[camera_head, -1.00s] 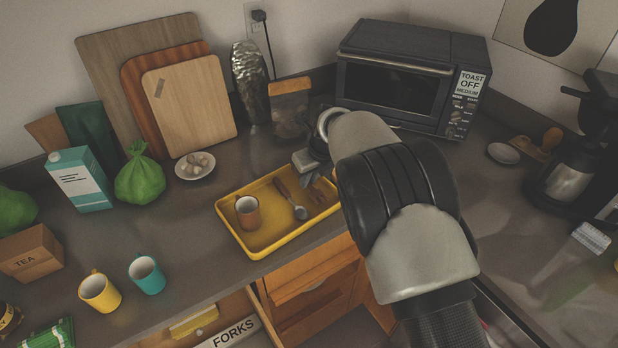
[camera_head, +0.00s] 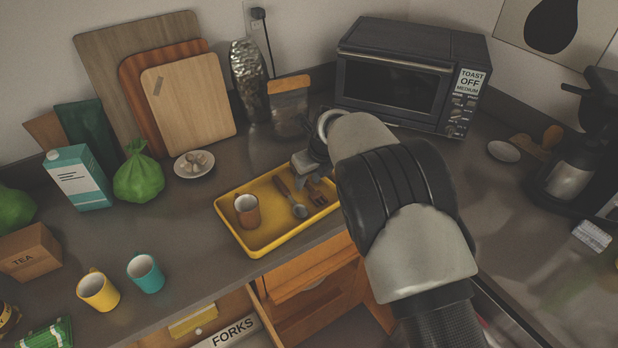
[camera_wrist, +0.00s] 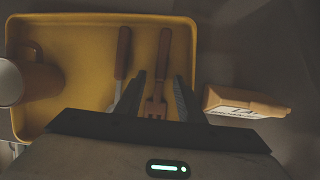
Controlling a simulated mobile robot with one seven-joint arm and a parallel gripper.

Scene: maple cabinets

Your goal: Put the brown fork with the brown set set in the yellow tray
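The brown-handled fork (camera_wrist: 161,62) lies in the yellow tray (camera_wrist: 80,28), its tines toward my gripper. In the head view the fork (camera_head: 319,194) is partly hidden by the gripper. A brown-handled spoon (camera_wrist: 122,55) lies beside it; it also shows in the head view (camera_head: 298,208). A brown mug (camera_head: 247,212) stands upright at the tray's left end; the wrist view cuts it off (camera_wrist: 38,78). My gripper (camera_wrist: 158,93) is over the tray's right part, its fingers apart on either side of the fork's lower part, with gaps showing.
A toaster oven (camera_head: 400,80) stands behind the tray. A small packet (camera_wrist: 240,102) lies outside the tray, beside my gripper. Yellow (camera_head: 97,292) and teal (camera_head: 146,274) mugs stand at the left. An open drawer labelled FORKS (camera_head: 232,333) is below the counter.

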